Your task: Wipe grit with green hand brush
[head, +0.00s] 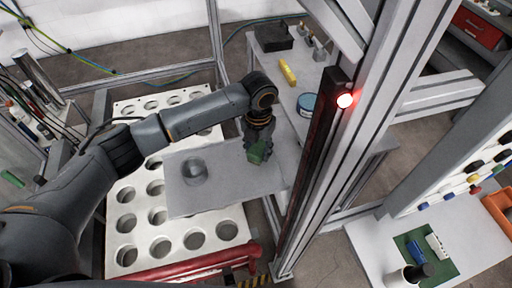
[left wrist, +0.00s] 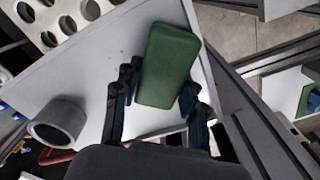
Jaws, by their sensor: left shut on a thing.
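The green hand brush (head: 258,152) is in my left gripper (head: 258,140), over the right part of a grey plate (head: 225,197) in the head view. In the left wrist view the brush is a green rounded block (left wrist: 168,62), with the fingers of the left gripper (left wrist: 157,95) on either side of it. The gripper is shut on it. I cannot tell whether the brush touches the plate; its underside is hidden. My right gripper is not in view.
A grey round cup-like part (head: 194,172) stands on the plate, left of the brush. A white panel with round holes (head: 125,253) lies under the plate. A metal frame post (head: 340,160) rises close on the right. A blue-rimmed tin (head: 306,104) and yellow object (head: 287,72) are behind.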

